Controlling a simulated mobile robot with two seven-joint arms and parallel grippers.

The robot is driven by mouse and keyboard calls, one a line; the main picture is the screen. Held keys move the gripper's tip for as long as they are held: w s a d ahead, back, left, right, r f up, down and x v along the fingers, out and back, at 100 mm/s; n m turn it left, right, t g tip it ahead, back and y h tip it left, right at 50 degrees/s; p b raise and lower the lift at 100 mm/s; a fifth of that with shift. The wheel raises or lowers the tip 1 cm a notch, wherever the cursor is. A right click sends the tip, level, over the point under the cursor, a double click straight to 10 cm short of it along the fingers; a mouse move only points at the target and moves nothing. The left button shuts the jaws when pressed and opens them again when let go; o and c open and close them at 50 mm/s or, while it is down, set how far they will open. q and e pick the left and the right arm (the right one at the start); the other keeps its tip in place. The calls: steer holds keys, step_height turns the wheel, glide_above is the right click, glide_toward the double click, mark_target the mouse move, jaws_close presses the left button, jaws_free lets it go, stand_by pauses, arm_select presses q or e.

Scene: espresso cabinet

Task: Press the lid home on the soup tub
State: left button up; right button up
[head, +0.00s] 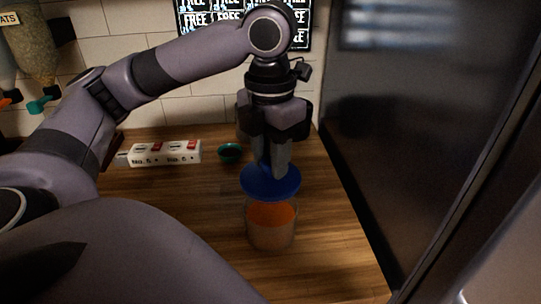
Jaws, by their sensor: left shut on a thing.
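The soup tub (270,233) stands upright on the wooden counter right of the middle of the head view. It is clear, with orange soup (271,214) inside. The blue lid (270,188) is above the tub's mouth and looks slightly tilted. I cannot tell whether its edge touches the rim. My left gripper (272,172) points straight down over the tub, its fingers shut on the top of the lid. The fingers hide the middle of the lid. My right gripper is not in view.
A white power strip (165,153) with red switches lies at the back left. A small green bowl (230,153) is behind the tub. A dark cabinet panel (410,130) borders the counter (190,205) on the right. Food dispensers hang at upper left.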

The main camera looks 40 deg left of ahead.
mark_target(271, 181)
arm_select(q)
step_height(271, 181, down, 3)
steer(key=b, duration=0.3)
steer(key=shift+f+b, duration=0.3)
steer(key=shift+f, duration=0.65)
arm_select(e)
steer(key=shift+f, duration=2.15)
arm_select(q)
steer(key=shift+p, duration=1.2)
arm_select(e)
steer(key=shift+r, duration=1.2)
arm_select(q)
steer(key=shift+f+p, duration=0.15)
steer(key=shift+p, duration=0.4)
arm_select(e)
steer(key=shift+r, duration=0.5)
arm_select(q)
steer(key=shift+p, duration=0.6)
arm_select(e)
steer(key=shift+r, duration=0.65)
arm_select(q)
steer(key=o, duration=1.6)
